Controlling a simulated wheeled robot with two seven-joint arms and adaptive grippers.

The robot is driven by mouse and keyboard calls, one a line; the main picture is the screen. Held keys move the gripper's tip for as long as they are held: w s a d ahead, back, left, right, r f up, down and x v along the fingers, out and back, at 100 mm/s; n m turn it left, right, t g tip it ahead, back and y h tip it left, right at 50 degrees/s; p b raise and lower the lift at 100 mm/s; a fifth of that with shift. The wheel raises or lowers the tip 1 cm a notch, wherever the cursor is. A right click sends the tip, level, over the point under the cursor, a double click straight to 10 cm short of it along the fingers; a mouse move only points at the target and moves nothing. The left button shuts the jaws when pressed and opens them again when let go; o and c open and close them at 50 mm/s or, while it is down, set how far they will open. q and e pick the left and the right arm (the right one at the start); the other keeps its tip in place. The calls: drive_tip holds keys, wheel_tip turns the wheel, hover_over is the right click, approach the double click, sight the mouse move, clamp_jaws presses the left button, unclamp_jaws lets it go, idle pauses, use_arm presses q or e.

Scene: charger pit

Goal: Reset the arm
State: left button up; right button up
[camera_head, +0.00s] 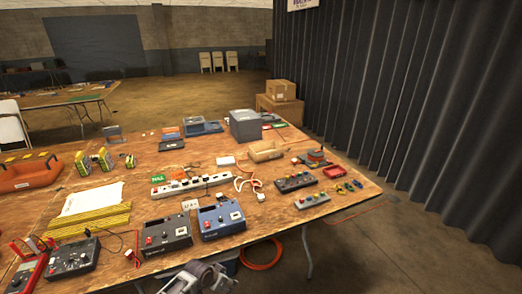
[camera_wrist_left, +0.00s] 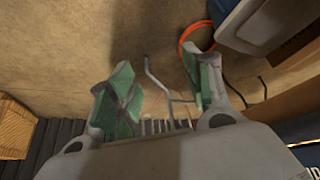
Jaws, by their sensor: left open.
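My left gripper (camera_head: 200,277) shows at the bottom edge of the head view, in front of the near table edge and apart from the things on the table. In the left wrist view, the left gripper (camera_wrist_left: 160,88) has its two green-padded fingers spread with nothing between them. Beyond the fingers lies bare floor with a metal table leg. My right gripper is in neither view.
The wooden table (camera_head: 150,203) holds a white power strip (camera_head: 190,184), a blue meter box (camera_head: 221,219), a black meter box (camera_head: 166,233) and a grey box (camera_head: 245,125). An orange cable (camera_head: 262,256) hangs below the near edge. A dark curtain (camera_head: 400,100) stands at right.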

use_arm(q)
drive_tip(key=s+a+f+n+y, duration=0.1)
drive_tip(key=s+a+f, duration=0.2)
drive_tip(key=s+f, duration=0.35)
drive_tip(key=s+a+f+n+g, duration=0.1)
drive_tip(key=s+a+f, duration=0.35)
drive_tip(key=f, duration=0.35)
drive_tip(key=s+a+f+n+y, duration=0.1)
drive_tip(key=s+a+f, duration=0.2)
drive_tip(key=s+f, duration=0.8)
drive_tip(key=s, duration=0.6)
drive_tip(key=s+a+f+n+g, duration=0.1)
drive_tip(key=s+f, duration=0.3)
drive_tip(key=s, duration=0.6)
drive_tip(key=s+a+f+g+y, duration=0.1)
drive_tip(key=s+f, duration=0.3)
drive_tip(key=s, duration=0.6)
drive_tip(key=shift+s, duration=0.2)
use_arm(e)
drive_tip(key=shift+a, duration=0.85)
use_arm(q)
drive_tip(key=shift+a+f, duration=0.1)
